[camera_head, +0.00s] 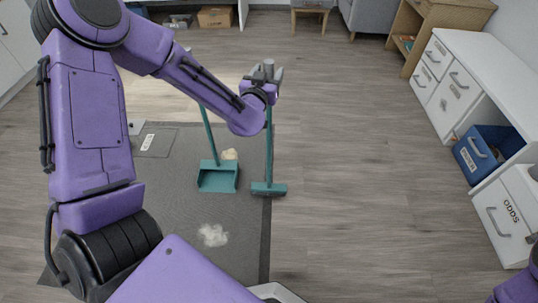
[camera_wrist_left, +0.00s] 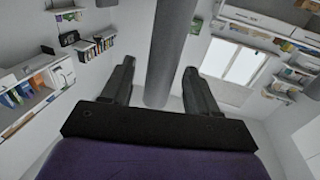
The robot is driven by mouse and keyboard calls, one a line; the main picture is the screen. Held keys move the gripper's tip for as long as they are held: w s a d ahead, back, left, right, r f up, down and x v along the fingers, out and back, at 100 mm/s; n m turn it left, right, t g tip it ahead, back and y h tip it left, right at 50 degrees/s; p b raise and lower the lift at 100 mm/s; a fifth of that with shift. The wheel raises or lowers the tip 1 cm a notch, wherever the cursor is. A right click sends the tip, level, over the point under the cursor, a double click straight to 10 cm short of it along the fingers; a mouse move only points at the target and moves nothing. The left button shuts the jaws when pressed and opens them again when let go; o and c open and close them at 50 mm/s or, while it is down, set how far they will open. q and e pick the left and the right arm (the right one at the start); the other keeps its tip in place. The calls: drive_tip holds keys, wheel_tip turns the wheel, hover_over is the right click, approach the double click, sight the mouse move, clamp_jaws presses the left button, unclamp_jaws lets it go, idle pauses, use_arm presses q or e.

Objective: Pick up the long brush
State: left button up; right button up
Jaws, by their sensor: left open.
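The long brush (camera_head: 269,150) stands upright, with a teal shaft and a wide teal head (camera_head: 269,189) on the floor at the mat's right edge. Its upper part passes behind my left wrist, and a grey handle end (camera_head: 268,67) shows above. My left gripper (camera_head: 270,76) is at this upper end, partly hidden by its own wrist. In the left wrist view, the open fingers (camera_wrist_left: 158,85) stand on either side of a thick grey shaft (camera_wrist_left: 166,50), with gaps visible at both sides. My right gripper is out of view.
A teal long-handled dustpan (camera_head: 217,179) stands just left of the brush. Pale debris (camera_head: 213,235) lies on the dark mat (camera_head: 190,207). White drawers (camera_head: 452,75) and a blue bin (camera_head: 474,155) line the right side. The wooden floor between is clear.

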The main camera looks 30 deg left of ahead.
use_arm(q)
drive_tip(key=shift+w+a, duration=0.15)
drive_tip(key=shift+w, duration=0.4)
clamp_jaws()
drive_tip(key=shift+r, duration=0.1)
